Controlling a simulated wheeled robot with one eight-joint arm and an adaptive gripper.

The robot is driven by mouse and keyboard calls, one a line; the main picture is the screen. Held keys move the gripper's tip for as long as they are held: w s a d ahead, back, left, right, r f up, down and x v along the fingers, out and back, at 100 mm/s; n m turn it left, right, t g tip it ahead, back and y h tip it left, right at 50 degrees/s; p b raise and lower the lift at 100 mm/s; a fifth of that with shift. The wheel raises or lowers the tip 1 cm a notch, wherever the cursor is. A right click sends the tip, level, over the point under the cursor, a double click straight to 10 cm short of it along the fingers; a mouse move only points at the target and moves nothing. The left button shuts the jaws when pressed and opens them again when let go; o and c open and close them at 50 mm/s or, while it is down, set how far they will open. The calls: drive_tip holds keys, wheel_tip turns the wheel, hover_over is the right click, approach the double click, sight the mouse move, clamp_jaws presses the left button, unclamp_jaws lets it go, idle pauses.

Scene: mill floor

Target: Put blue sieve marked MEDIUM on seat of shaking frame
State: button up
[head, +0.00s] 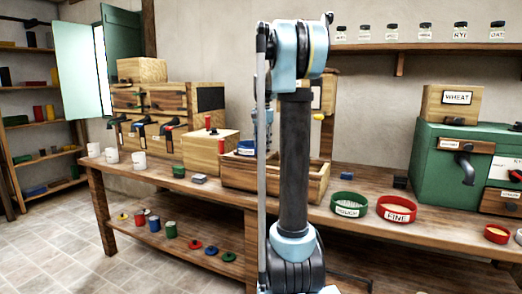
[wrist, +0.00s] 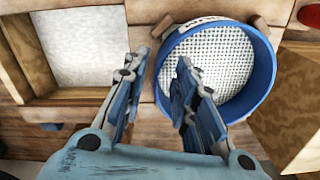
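The blue sieve (wrist: 262,62) shows in the wrist view with its white mesh facing up and its label upside down, only partly readable. It appears to lie flat on the seat of the wooden shaking frame (wrist: 140,45), between small wooden blocks (wrist: 262,27). In the head view, part of the blue sieve (head: 246,148) shows at the frame (head: 233,172), beside my arm. My gripper (wrist: 160,70) is open, its fingers apart on either side of the sieve's near-left rim. The right finger overlaps the mesh in the picture; contact cannot be told. My arm hides much of the frame in the head view.
A green sieve marked ROUGH (head: 349,205) and a red sieve marked FINE (head: 397,209) stand on the bench to the right. A wooden box (head: 205,152) is left of the frame. A green mill (head: 440,170) stands at far right.

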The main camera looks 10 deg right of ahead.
wheel_tip(320, 180, up, 10)
drive_tip(key=s+a+f+n, duration=0.1)
drive_tip(key=s+f+n, duration=0.1)
drive_tip(key=s+f, duration=0.35)
drive_tip(key=s+a+f+n+t, duration=0.1)
drive_tip(key=s+f+n, duration=0.15)
drive_tip(key=s, duration=0.65)
drive_tip(key=s+a+f+n, duration=0.1)
drive_tip(key=s+f, duration=0.4)
drive_tip(key=s, duration=0.3)
drive_tip(key=s+a+f+n+t, duration=0.1)
drive_tip(key=s+f+n, duration=0.3)
drive_tip(key=s+f, duration=1.2)
wheel_tip(320, 180, down, 4)
drive_tip(key=shift+s+a+r+n, duration=0.1)
drive_tip(key=shift+s+a+n, duration=0.15)
drive_tip(key=shift+s+n, duration=0.1)
drive_tip(key=shift+w+f, duration=0.25)
drive_tip(key=shift+w, duration=0.15)
